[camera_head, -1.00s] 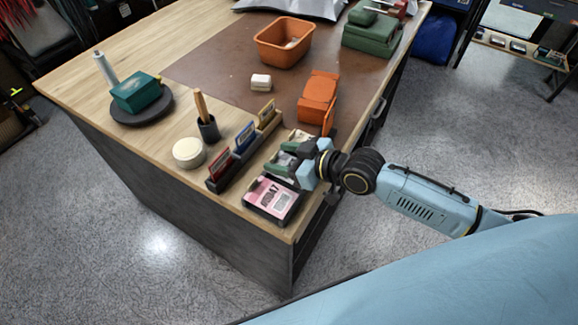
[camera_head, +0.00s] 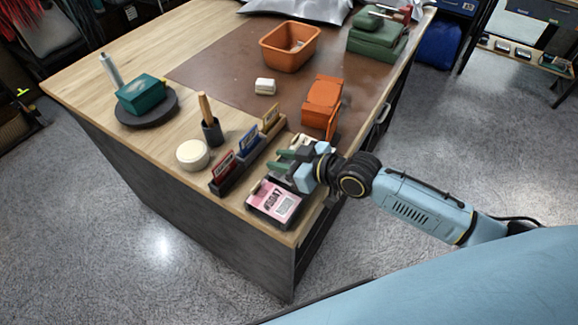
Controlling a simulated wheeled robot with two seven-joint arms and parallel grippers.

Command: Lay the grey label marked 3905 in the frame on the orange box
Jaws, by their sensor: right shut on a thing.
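My right gripper (camera_head: 280,160) is at the near right corner of the table, just behind the tray with the pink label (camera_head: 274,203). Its jaws are shut on a thin thing that I take to be the grey label; it is mostly hidden by the fingers, and no number on it can be read. The orange box (camera_head: 322,92) stands farther back on the brown mat, apart from the gripper. An upright orange panel is at its near side; the frame is too small to make out. My left gripper is out of view.
A dark holder (camera_head: 233,178) with red, blue and yellow cards stands left of the gripper. An orange bin (camera_head: 290,60) and a white block (camera_head: 265,86) sit on the mat (camera_head: 215,70).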

